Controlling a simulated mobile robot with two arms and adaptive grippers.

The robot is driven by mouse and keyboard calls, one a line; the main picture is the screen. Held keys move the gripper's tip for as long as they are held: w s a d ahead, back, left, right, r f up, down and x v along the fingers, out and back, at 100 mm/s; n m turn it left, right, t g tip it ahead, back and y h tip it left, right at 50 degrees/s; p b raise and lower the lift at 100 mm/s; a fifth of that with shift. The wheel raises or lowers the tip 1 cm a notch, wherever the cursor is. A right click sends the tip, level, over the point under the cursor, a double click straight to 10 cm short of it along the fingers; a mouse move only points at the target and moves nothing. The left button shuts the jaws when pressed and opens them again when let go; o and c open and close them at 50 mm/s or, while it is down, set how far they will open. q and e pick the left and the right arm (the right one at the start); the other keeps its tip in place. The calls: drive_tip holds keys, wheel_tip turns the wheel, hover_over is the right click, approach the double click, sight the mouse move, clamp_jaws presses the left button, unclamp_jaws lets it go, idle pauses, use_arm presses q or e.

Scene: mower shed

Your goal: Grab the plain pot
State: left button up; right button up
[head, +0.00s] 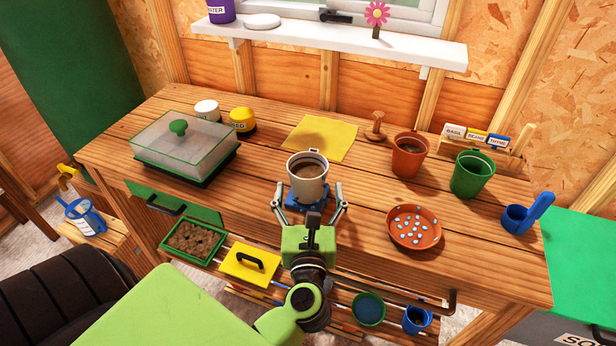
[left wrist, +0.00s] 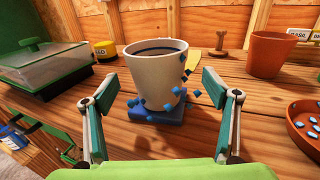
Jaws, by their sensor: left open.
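A pale, off-white pot (head: 307,185) stands upright on a blue square base near the front of the bench, with dark brown contents. In the left wrist view this pot (left wrist: 156,75) shows small blue pieces along its right side and lower left. My left gripper (head: 309,196) is open, its fingers spread to the left and right at the pot's near side; no grip on it shows. An undecorated terracotta pot (head: 407,158) and a green pot (head: 471,174) stand farther right. I cannot tell for certain which is meant by plain.
A terracotta saucer (head: 414,241) with several pale blue bits and a blue scoop (head: 520,217) lie right. A clear-lidded propagator (head: 183,150) stands left, a yellow cloth (head: 320,139) behind the pale pot.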

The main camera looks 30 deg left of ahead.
sight(308, 165)
use_arm(q)
drive_tip(key=p+x, duration=0.2)
drive_tip(key=x, duration=0.3)
drive_tip(key=shift+s+a+r, duration=0.15)
drive_tip(key=shift+r, duration=0.05)
drive_tip(key=shift+w+a+f, duration=0.1)
drive_tip(key=shift+w+a, duration=0.05)
drive_tip(key=shift+w, duration=0.1)
drive_tip(key=c, duration=1.3)
